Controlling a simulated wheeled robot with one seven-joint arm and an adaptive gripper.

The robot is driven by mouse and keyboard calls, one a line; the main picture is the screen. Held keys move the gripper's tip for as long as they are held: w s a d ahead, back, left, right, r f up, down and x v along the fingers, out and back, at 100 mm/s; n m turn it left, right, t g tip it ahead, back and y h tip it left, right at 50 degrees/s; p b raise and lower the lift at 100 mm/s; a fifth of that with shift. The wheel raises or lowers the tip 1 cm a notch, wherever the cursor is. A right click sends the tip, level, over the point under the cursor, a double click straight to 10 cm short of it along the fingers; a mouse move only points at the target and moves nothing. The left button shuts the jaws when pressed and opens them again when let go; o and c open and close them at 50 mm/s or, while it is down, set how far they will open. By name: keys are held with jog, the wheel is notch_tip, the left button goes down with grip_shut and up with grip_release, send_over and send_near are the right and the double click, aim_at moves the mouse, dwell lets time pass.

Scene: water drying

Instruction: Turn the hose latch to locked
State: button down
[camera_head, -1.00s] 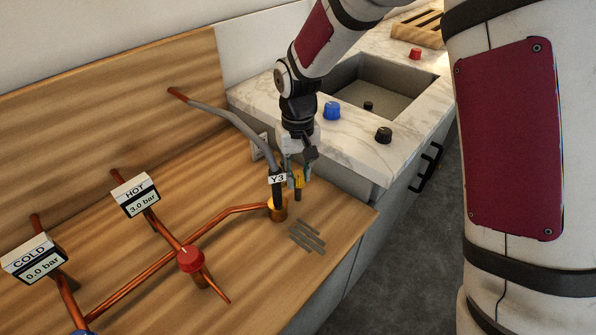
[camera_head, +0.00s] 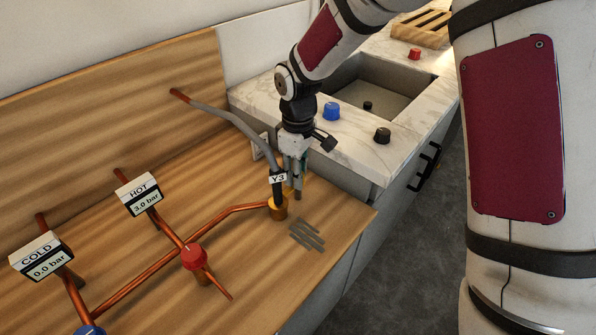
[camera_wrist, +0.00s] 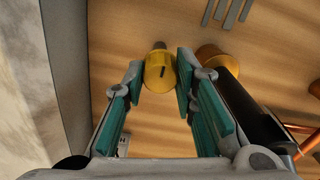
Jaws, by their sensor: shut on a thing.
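The yellow latch knob (camera_wrist: 160,74), with a dark mark on its face, sits between my gripper's fingertips (camera_wrist: 159,85) in the wrist view. In the head view my gripper (camera_head: 297,180) points down beside the hose end and hides most of the knob. My gripper is shut on the knob. The grey hose (camera_head: 235,121) ends in a dark connector labelled Y3 (camera_head: 278,178), which stands in a brass fitting (camera_head: 279,209). The fitting (camera_wrist: 215,60) and dark connector (camera_wrist: 258,122) lie just right of the fingers in the wrist view. I cannot read the latch's state.
Copper pipes (camera_head: 150,263) run left to the HOT gauge (camera_head: 139,195), reading 3.0 bar, and the COLD gauge (camera_head: 42,257), reading 0.0 bar. A red valve (camera_head: 194,256) is on the pipes. Grey strips (camera_head: 307,236) mark the board. A marble counter (camera_head: 350,150) with knobs stands behind.

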dwell(0.3)
jog(key=c, duration=1.3)
grip_release()
jog(key=shift+r, duration=0.1)
notch_tip(320, 180, up, 12)
